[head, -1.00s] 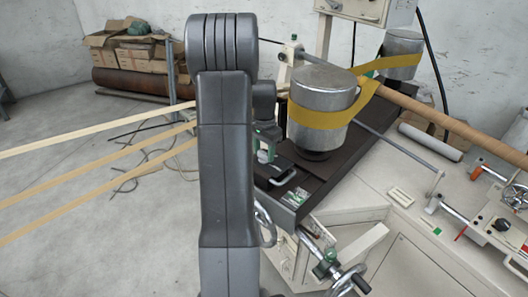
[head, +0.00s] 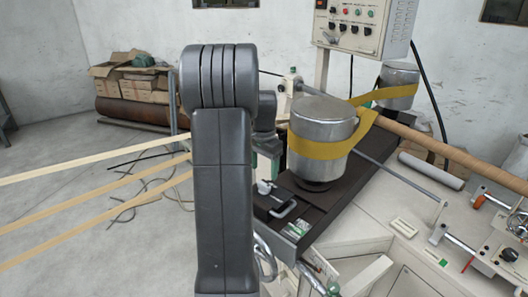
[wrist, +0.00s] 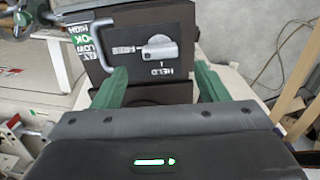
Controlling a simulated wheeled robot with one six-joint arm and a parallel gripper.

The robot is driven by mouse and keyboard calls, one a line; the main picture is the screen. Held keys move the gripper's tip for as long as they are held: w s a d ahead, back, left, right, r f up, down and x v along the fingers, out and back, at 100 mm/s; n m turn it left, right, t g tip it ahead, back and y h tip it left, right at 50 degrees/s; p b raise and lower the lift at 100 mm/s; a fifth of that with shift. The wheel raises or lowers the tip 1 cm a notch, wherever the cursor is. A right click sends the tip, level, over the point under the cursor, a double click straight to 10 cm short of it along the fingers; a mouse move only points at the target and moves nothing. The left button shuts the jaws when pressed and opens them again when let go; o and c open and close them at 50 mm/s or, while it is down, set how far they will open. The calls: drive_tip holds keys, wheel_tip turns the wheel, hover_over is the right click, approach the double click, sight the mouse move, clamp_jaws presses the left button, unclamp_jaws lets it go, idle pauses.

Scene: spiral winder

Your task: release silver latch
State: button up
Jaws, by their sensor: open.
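The silver latch (wrist: 160,47) is a small lever on the top of a black block (wrist: 183,25) in the wrist view. A white "HELD" label with a tick reads upside down just below it, and small marks sit at its left end. In the head view the latch (head: 264,187) shows as a pale piece beside the large metal drum, right of my arm. My gripper (wrist: 160,85) is open and empty. Its two green fingers are apart, short of the latch in the wrist picture. In the head view the gripper (head: 270,148) is partly hidden behind my arm, above the block.
A metal drum (head: 318,112) with yellow tape stands on the dark rail behind the latch. A bent metal handle (wrist: 52,45) is left of the block in the wrist view. A control box (head: 365,28) stands at the back. Pale tapes (head: 95,162) stretch across the left.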

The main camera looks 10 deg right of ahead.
sight(264, 183)
wheel_tip(264, 183, up, 8)
drive_tip(key=shift+f, duration=0.15)
idle(0.3)
wheel_tip(264, 183, down, 14)
drive_tip(key=shift+r+p, duration=0.2)
drive_tip(key=shift+p, duration=0.4)
drive_tip(key=shift+f, duration=0.2)
drive_tip(key=shift+n, duration=0.5)
